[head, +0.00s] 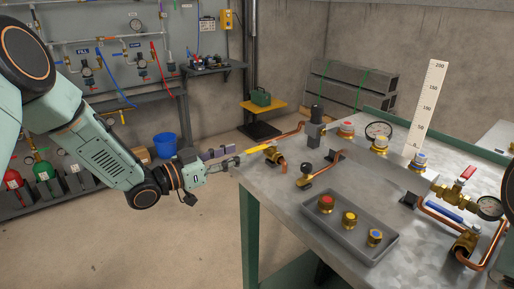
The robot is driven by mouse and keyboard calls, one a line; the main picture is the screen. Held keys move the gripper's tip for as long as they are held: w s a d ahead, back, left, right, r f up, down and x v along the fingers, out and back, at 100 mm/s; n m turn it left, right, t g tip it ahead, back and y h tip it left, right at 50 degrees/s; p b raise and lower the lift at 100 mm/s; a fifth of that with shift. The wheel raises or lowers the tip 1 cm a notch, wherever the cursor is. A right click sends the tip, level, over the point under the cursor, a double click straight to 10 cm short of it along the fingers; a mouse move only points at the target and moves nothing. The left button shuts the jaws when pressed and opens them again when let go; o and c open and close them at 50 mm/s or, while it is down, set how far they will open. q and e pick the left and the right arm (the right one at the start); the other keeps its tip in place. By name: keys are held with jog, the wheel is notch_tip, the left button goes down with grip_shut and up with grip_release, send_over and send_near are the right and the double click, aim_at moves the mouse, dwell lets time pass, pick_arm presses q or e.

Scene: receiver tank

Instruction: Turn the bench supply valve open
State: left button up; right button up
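A brass valve (273,155) with a yellow lever (256,149) sits on a copper pipe at the left edge of the metal bench. The lever points left, out past the bench edge. I cannot tell from labels whether this is the bench supply valve. My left gripper (235,157) is just left of the lever, with its fingers apart and pointing toward it. The lever's outer end is close to the fingertips; I cannot tell whether they touch. Nothing shows held. My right gripper is out of view.
The bench (289,218) carries a grey tray (336,243) with several brass fittings, a pressure gauge (378,131) and an upright white scale (427,105). A red lever (467,173) and a blue lever (444,212) are at right.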

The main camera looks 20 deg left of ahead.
aim_at(253, 149)
pick_arm(q)
jog(key=x, duration=0.4)
jog(key=f+b+x, duration=0.1)
jog(key=x, duration=0.1)
jog(key=shift+s, duration=0.1)
jog(key=shift+w+d+r, duration=0.25)
jog(key=shift+r, duration=0.05)
jog(key=shift+d, duration=0.15)
jog(key=shift+w+d+f, duration=0.1)
jog(key=shift+w+d, duration=0.1)
jog(key=shift+w, duration=0.25)
jog(key=shift+s+a, duration=0.15)
jog(key=shift+s, duration=0.1)
jog(key=c, duration=0.4)
jog(key=shift+w, duration=0.1)
grip_shut()
